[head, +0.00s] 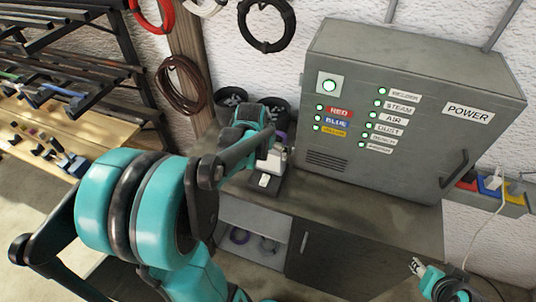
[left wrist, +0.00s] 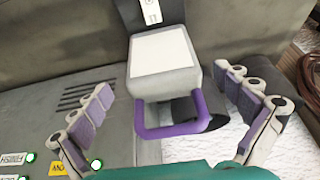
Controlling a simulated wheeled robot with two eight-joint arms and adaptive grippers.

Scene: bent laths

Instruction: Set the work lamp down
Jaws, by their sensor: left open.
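The work lamp (head: 274,171) is a small grey unit that stands on the grey bench top, left of the power cabinet. In the left wrist view the lamp (left wrist: 163,58) shows a pale square face, a purple handle (left wrist: 172,130) and a dark base part with a white label. My left gripper (head: 262,146) is at the lamp, largely hidden by my own arm in the head view. In the left wrist view the left gripper (left wrist: 163,84) is open, its purple-padded fingers apart on either side of the lamp and handle. My right gripper (head: 418,267) is small at the lower right, away from the lamp.
The grey power cabinet (head: 410,105) with green lights stands right of the lamp. Dark round reels (head: 231,98) sit behind it. Below the bench top (head: 330,200) are an open shelf (head: 253,236) and a dark door. Loaded racks stand at the left.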

